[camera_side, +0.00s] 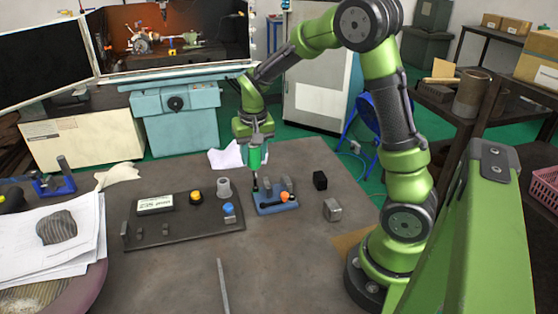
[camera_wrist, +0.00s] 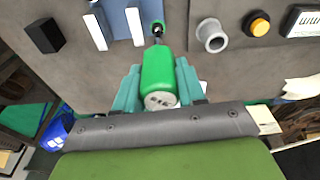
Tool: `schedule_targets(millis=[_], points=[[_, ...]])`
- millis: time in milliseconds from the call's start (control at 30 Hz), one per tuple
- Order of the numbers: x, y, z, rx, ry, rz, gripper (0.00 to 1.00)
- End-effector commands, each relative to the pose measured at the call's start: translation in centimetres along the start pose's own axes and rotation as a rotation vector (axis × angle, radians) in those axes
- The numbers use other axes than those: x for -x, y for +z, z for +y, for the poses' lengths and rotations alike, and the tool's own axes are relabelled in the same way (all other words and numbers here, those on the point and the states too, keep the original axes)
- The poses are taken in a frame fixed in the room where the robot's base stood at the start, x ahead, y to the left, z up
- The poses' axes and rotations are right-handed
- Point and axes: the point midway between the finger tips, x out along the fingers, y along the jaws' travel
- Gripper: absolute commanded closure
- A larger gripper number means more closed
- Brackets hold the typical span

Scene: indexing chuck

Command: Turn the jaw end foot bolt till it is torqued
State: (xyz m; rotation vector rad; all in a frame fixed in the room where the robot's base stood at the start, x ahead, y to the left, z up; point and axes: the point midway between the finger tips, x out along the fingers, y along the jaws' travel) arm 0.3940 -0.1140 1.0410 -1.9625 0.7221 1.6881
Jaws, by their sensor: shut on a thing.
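My gripper (camera_side: 254,146) is shut on a green driver (camera_side: 254,160), which hangs upright with its dark shaft pointing down. In the wrist view the green driver (camera_wrist: 159,75) sits between the teal fingers of my gripper (camera_wrist: 158,88). The blue vise-like fixture (camera_side: 268,209) with grey upright jaws (camera_side: 286,184) stands on the table. It also shows at the top of the wrist view (camera_wrist: 117,20). The driver's tip is at the fixture's end, left in the side view. The foot bolt is hidden or too small to make out, and I cannot tell whether the tip touches it.
A dark board left of the fixture carries a yellow button (camera_side: 196,196), a blue button (camera_side: 228,208), a grey cup (camera_side: 223,187) and a white display (camera_side: 155,203). A black block (camera_side: 320,180) and a grey block (camera_side: 332,209) stand to the right. The front table is mostly clear.

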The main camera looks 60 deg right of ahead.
Motion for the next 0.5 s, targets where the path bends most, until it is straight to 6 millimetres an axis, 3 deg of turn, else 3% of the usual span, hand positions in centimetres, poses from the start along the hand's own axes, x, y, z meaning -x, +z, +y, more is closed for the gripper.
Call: schedule_targets(millis=[500], points=[[0.06, -0.04, -0.09, 0.424, -0.066, 0.002, 1.00]])
